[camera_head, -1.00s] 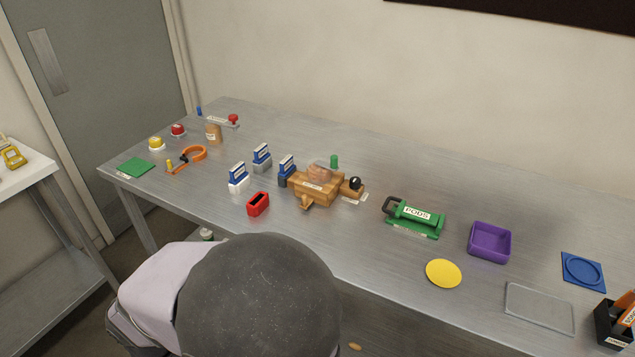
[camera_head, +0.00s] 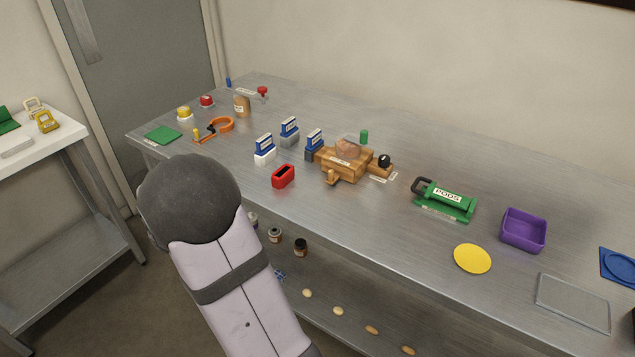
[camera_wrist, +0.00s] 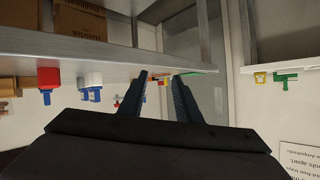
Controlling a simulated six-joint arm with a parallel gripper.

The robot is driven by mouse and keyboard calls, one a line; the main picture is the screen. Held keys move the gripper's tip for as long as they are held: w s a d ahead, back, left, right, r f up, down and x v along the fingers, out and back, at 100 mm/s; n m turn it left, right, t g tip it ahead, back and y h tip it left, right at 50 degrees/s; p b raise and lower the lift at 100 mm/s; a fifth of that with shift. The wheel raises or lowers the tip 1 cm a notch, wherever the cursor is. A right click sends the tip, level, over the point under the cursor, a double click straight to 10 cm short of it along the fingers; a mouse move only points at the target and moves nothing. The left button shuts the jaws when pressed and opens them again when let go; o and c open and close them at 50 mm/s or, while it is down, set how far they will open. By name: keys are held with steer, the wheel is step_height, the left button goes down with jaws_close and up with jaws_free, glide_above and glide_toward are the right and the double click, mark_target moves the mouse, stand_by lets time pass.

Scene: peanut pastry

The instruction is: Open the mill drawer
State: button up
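The mill (camera_head: 345,160) is a brown wooden block on the metal table in the head view, with a clear-topped hopper and a black knob at its right side. A small wooden piece with a knob (camera_head: 332,178) sticks out at its front left; I cannot tell how far the drawer is out. In the wrist view my gripper (camera_wrist: 161,77) has its two dark fingers apart with nothing between them. In the head view my gripper is not seen; my arm is left of the mill, away from it.
A red open box (camera_head: 283,176) stands front left of the mill, with blue-topped cartons (camera_head: 265,150) behind it. A green press marked PODS (camera_head: 446,202) and a purple bin (camera_head: 523,230) are to the right. The table's front edge is bare before the mill.

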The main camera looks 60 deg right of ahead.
steer(key=s+d+m+g+h, duration=0.2)
steer(key=d, duration=0.2)
steer(key=s+d+m+g+h+b, duration=0.1)
steer(key=s+d+m+g+h, duration=0.1)
steer(key=d, duration=0.3)
steer(key=s+d+m+g+h, duration=0.1)
steer(key=s+d+m+h, duration=0.1)
steer(key=s+d, duration=0.2)
steer(key=shift+d+r+g+h, duration=0.2)
steer(key=shift+r+g+h, duration=0.15)
steer(key=shift+g+h, duration=0.05)
steer(key=s+d+m+g, duration=0.1)
steer(key=s, duration=0.1)
steer(key=s+d+g+h, duration=0.1)
steer(key=s+d+m+g+b, duration=0.1)
steer(key=s+g, duration=0.1)
steer(key=shift+s+m+h, duration=0.3)
steer(key=shift+s, duration=0.05)
steer(key=s+g, duration=0.1)
steer(key=s, duration=0.1)
steer(key=s+f+m+g, duration=0.1)
steer(key=s+g, duration=0.1)
steer(key=s+d+g, duration=0.1)
steer(key=s+g, duration=0.1)
steer(key=s, duration=0.1)
steer(key=shift+d+f+m+b, duration=0.1)
steer(key=shift+f+m+b, duration=0.2)
steer(key=shift+f+m, duration=0.1)
steer(key=shift+p+x, duration=0.65)
steer(key=shift+x, duration=2.95)
